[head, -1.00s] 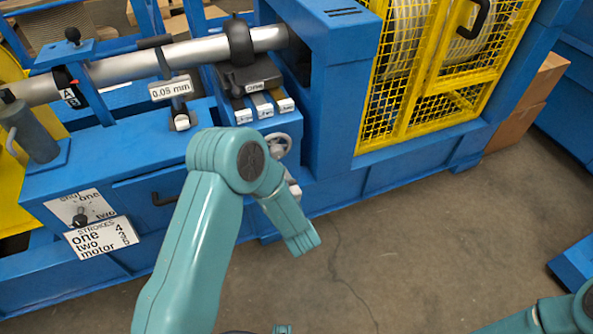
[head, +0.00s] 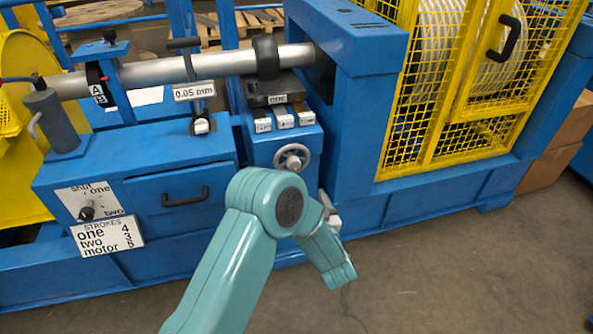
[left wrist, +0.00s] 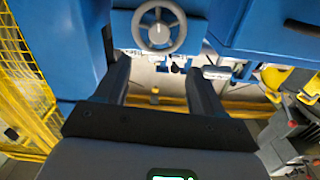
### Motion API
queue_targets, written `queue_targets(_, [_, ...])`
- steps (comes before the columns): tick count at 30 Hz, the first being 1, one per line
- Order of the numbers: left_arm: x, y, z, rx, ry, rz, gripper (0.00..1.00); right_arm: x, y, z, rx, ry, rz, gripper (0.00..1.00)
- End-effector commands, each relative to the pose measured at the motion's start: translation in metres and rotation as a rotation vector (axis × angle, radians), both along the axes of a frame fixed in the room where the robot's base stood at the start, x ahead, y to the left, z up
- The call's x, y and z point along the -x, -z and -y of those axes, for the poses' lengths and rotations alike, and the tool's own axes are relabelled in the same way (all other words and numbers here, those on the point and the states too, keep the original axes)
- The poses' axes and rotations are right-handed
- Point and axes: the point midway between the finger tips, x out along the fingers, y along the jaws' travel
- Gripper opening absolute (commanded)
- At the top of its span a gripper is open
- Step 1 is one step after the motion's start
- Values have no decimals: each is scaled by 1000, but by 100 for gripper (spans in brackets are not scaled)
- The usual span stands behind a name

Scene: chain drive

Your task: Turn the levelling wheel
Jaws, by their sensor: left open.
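The levelling wheel (head: 292,158) is a small grey spoked handwheel on the blue front below three labelled keys. It stands just above the elbow of my teal left arm in the head view. It also shows in the left wrist view (left wrist: 159,27) at the top middle, facing the camera. My left gripper (left wrist: 160,75) is open and empty. Its two dark fingers lie apart from the wheel, one toward each side of it in the picture. In the head view I cannot make out the left fingers. My right gripper is not in view.
A drawer with a black handle (head: 186,197) is left of the wheel. A blue post (head: 352,130) and yellow mesh guard (head: 455,90) stand to its right. A roller (head: 215,65) runs above. Grey floor (head: 430,270) is open at the lower right.

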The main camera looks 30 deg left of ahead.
Motion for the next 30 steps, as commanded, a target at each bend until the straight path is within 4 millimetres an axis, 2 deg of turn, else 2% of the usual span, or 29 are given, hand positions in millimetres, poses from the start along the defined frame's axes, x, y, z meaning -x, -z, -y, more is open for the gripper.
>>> queue_targets(9, [-49,2,-56,1,-3,3,69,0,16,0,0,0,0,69])
queue_targets(15, [-74,1,-85,-1,-1,2,69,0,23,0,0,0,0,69])
queue_targets(21, [-88,1,-99,-1,1,1,69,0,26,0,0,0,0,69])
queue_targets(30, [-90,0,-101,0,3,-1,69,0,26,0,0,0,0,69])
